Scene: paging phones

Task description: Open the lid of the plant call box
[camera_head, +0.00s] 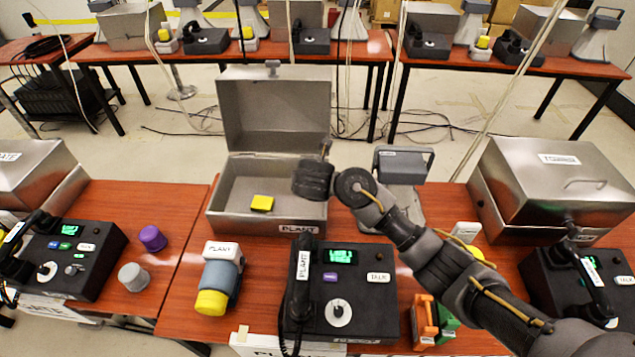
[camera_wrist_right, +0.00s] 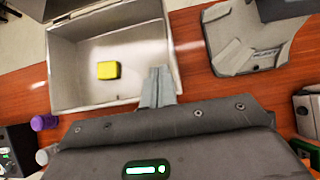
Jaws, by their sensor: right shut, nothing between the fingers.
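The plant call box (camera_head: 220,222) is a grey metal box with a PLANT label on its front. Its lid (camera_head: 275,110) stands open, raised at the back, with a latch tab at its top edge. A yellow block (camera_head: 262,203) lies inside on the floor. The box (camera_wrist_right: 95,102) and yellow block (camera_wrist_right: 108,70) also show in the right wrist view. My right gripper (camera_head: 326,148) is at the box's right side, fingers shut and empty. In the wrist view its fingertips (camera_wrist_right: 158,72) overlap the box's near right corner; contact is unclear. My left gripper is not in view.
A PLANT desk phone (camera_head: 345,290) and a blue-grey cylinder with a yellow end (camera_head: 218,280) stand in front of the box. A grey device (camera_head: 400,165) is to its right, partly behind my arm. A closed metal box (camera_head: 550,180) is further right.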

